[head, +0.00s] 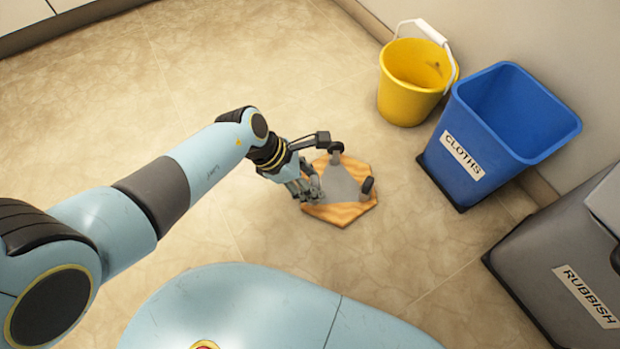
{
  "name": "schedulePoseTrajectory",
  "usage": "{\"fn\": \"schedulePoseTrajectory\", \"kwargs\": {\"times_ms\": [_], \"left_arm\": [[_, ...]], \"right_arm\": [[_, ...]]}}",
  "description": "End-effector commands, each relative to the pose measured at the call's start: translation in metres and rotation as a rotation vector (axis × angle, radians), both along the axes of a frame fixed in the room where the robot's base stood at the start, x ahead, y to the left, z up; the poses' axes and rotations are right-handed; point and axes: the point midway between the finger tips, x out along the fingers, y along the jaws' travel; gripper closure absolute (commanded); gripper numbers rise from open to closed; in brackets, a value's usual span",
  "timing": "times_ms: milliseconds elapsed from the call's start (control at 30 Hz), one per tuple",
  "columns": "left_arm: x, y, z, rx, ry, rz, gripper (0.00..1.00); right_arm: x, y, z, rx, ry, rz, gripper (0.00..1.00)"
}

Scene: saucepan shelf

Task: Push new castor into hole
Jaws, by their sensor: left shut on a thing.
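A hexagonal wooden board (345,213) lies on the floor with a grey, roughly triangular plate (339,184) on top. One dark castor (336,148) stands at the plate's far corner and another castor (367,186) at its right corner. My left gripper (313,187) is at the plate's left corner, its fingers low over the board. It is shut on what appears to be the new castor, which the fingers mostly hide. The hole at that corner is hidden too, so I cannot tell how deep the castor sits. My right gripper is out of view.
A yellow bucket (402,99) with a white handle grip stands at the back right. Beside it are a blue bin (468,145) labelled CLOTHS and a grey bin (540,275) labelled RUBBISH. The floor around the board is clear.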

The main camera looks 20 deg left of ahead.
Motion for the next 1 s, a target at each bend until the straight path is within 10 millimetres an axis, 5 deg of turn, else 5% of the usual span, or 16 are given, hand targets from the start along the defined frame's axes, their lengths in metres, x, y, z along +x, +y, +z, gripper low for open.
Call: {"fn": "schedulePoseTrajectory", "kwargs": {"times_ms": [1000], "left_arm": [[0.0,0.0,-0.021,0.001,-0.001,0.0,0.93]], "right_arm": [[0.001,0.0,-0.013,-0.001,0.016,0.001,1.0]]}}
